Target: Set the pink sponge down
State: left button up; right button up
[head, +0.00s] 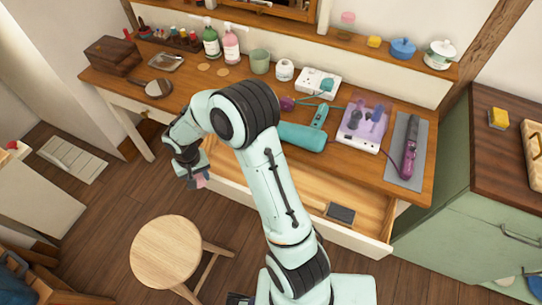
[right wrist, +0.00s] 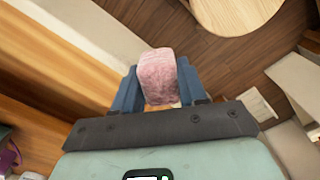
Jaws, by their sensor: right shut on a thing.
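The pink sponge (right wrist: 157,75) is a rough, rounded block between the two blue fingers of my right gripper (right wrist: 157,88) in the right wrist view. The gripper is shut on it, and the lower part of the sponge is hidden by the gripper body. In the head view my right gripper (head: 197,178) hangs near the left end of the open drawer (head: 360,190), with a small bit of the pink sponge (head: 201,182) showing at its tip. Wood floor shows beyond the sponge in the wrist view. My left gripper is not clearly seen.
The wooden desk (head: 205,88) holds bottles, a green cup (head: 260,62), a power strip (head: 318,85) and a purple organiser (head: 362,125). A dark item (head: 340,213) lies in the drawer. A round stool (head: 165,250) stands in front. A yellow sponge (head: 498,118) sits on the green cabinet.

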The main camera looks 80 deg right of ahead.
pick_arm(q)
notch_tip(320, 180, up, 4)
jog(key=r+p, duration=0.1)
jog(key=p, duration=0.3)
pick_arm(e)
jog(key=s+d+r+m, duration=0.4)
jog(key=s+r+m, duration=0.1)
jog(key=s, duration=0.3)
jog(key=s+d+r+m, duration=0.3)
jog(key=s+r+m, duration=0.15)
jog(key=s, duration=0.45)
jog(key=shift+m, duration=0.45)
jog(key=f+b, duration=0.1)
jog(key=f, duration=0.6)
jog(key=f+b, duration=0.1)
jog(key=f, duration=0.7)
jog(key=shift+w+d+f, duration=0.1)
jog(key=shift+d+f, duration=0.1)
jog(key=shift+f, duration=0.1)
jog(key=shift+f+b, duration=0.8)
jog(key=shift+f, duration=1.4)
pick_arm(q)
jog(key=shift+g, duration=0.3)
jog(key=f, duration=0.2)
jog(key=s+f, duration=0.1)
jog(key=f, duration=0.1)
jog(key=shift+f, duration=0.2)
